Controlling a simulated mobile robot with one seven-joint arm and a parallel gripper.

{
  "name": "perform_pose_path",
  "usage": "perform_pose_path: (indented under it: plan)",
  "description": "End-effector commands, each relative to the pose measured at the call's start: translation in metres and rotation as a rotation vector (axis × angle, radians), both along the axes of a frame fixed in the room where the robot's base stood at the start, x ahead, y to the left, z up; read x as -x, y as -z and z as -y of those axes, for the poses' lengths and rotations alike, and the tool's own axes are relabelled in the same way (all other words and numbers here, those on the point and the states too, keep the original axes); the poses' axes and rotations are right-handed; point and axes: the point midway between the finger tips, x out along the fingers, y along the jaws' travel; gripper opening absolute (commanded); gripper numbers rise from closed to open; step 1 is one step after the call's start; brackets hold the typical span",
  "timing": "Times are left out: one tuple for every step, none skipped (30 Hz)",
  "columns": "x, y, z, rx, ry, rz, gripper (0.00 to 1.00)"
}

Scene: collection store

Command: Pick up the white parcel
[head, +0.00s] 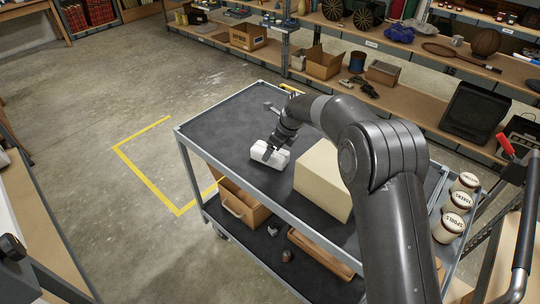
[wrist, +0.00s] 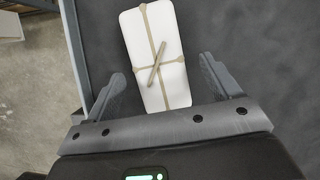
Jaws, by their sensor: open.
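The white parcel (head: 273,151) is a small box tied crosswise with tan string, with a small stick-like piece at the knot. It lies on the dark top of the grey cart (head: 235,125), near its left edge. In the wrist view the parcel (wrist: 158,55) lies ahead of and partly between the open fingers of my gripper (wrist: 154,85), its length running away from the palm. Gaps show on both sides of it. In the head view my gripper (head: 271,150) is right at the parcel, and its fingers are partly hidden.
A large cream box (head: 322,178) stands on the cart right of the parcel. A wrench-like tool (head: 271,107) lies behind. Labelled jars (head: 452,202) stand at the cart's right end. The lower shelf holds a cardboard box (head: 240,203). Loaded shelves line the back.

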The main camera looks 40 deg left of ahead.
Motion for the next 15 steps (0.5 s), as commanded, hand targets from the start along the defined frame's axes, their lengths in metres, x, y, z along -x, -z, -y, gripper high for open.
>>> perform_pose_path:
  plan:
    - [0.002,0.008,-0.004,0.001,-0.002,-0.001,0.82]
    - [0.003,0.012,-0.006,0.0,-0.002,-0.001,0.82]
    - [0.004,0.018,-0.009,0.0,-0.002,-0.001,0.82]
    - [0.004,0.022,-0.01,0.001,-0.002,-0.001,0.82]
    - [0.005,0.026,-0.012,0.001,-0.002,-0.001,0.82]
    - [0.005,0.031,-0.014,0.0,-0.002,-0.001,0.82]
    - [0.005,0.033,-0.015,0.0,-0.002,-0.001,0.82]
    - [0.005,0.034,-0.016,0.0,-0.001,-0.001,0.82]
    - [0.005,0.035,-0.016,-0.001,-0.001,0.0,0.82]
    - [0.005,0.035,-0.016,-0.001,-0.001,0.0,0.82]
    - [0.005,0.035,-0.016,-0.001,-0.001,0.0,0.82]
    - [0.005,0.034,-0.016,-0.001,-0.001,0.0,0.82]
    - [0.005,0.034,-0.016,-0.001,-0.001,0.0,0.82]
    - [0.005,0.034,-0.016,-0.001,-0.001,0.0,0.82]
    - [0.005,0.034,-0.016,0.0,-0.001,0.0,0.79]
